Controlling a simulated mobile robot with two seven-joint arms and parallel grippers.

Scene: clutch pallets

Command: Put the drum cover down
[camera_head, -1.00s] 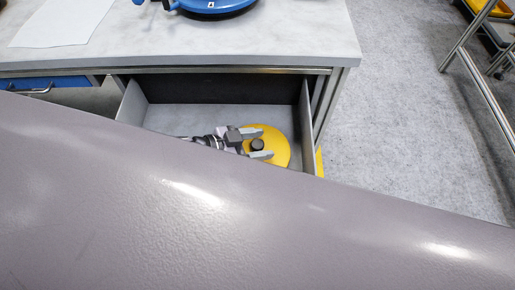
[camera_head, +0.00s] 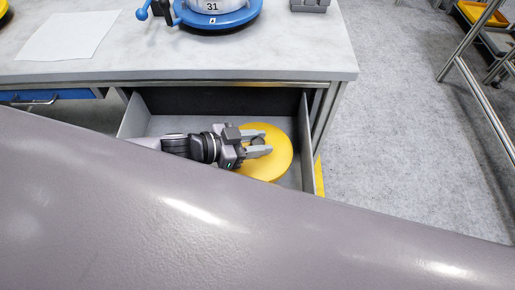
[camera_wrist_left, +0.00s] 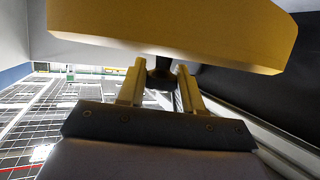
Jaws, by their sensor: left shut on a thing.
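The drum cover (camera_head: 280,158) is a round yellow disc with a dark knob on its face. In the head view it appears within the outline of the open grey drawer (camera_head: 190,124), near the drawer's right wall. My left gripper (camera_head: 259,145) comes in from the left and is shut on the knob. In the left wrist view the cover (camera_wrist_left: 170,28) fills the top of the picture, and the knob (camera_wrist_left: 160,75) sits between the fingertips. I cannot tell whether the cover touches the drawer floor. My right gripper is not in view.
The grey worktop (camera_head: 290,45) above the drawer carries a blue-rimmed drum (camera_head: 215,18), a white sheet (camera_head: 68,36) and a grey block (camera_head: 310,5). A metal-framed rack (camera_head: 470,50) stands at the right. A large mauve-grey surface hides the lower part of the head view.

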